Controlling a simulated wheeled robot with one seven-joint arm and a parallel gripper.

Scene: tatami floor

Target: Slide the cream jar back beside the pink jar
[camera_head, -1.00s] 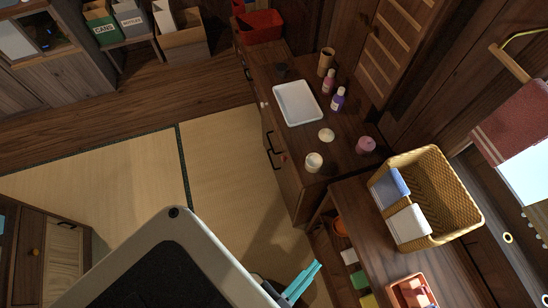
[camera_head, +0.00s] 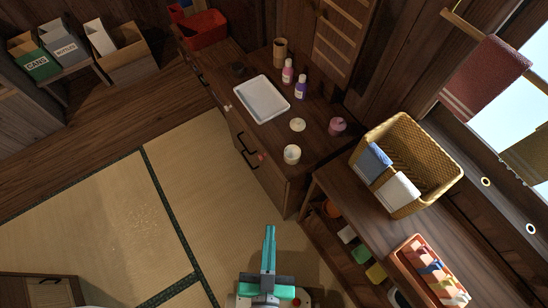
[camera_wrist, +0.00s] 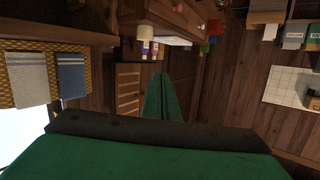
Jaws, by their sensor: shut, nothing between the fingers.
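The cream jar (camera_head: 292,154) stands upright near the front edge of the dark wooden cabinet top, at its near end. The pink jar (camera_head: 337,126) stands farther back, to its upper right, with a clear gap between them. A flat pale round thing (camera_head: 298,125) lies just behind the cream jar. My gripper (camera_head: 269,230) is over the floor in front of the cabinet, below the jars in the head view and apart from them. Its teal fingers are together and empty. They also show in the wrist view (camera_wrist: 158,95).
A white tray (camera_head: 262,99), a pink bottle (camera_head: 288,73), a purple bottle (camera_head: 301,88) and a brown cup (camera_head: 280,51) stand on the cabinet. A wicker basket (camera_head: 440,150) with cloths sits on the counter to the right. The tatami floor (camera_head: 100,215) is open.

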